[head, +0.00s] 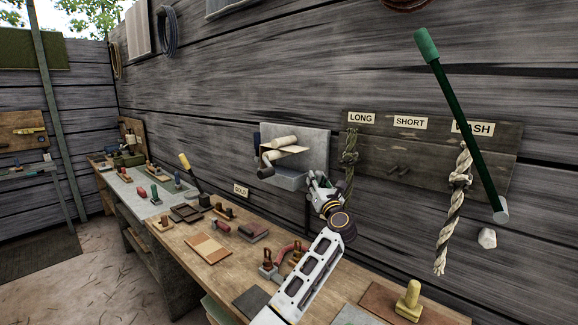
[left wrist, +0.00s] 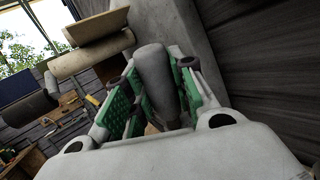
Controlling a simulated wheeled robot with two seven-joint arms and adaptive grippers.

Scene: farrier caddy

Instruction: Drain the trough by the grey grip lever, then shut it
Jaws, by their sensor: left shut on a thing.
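The trough (head: 287,180) is a small grey basin on a grey wall panel (head: 318,148) above the workbench, in the middle of the head view. My left gripper (head: 320,184) is at the right end of it. In the left wrist view, a grey rounded grip lever (left wrist: 154,78) stands between the green finger pads of this gripper, and the fingers are shut on it. In the head view the gripper hides the lever. I cannot see the trough's inside or any water. My right gripper is not in view.
Beige rolls (head: 279,144) sit above the trough. A long dark lever with a green grip (head: 427,46) rises on the right, near a hanging rope (head: 457,205) and a label board (head: 420,155). Tools and blocks crowd the workbench (head: 190,250) below.

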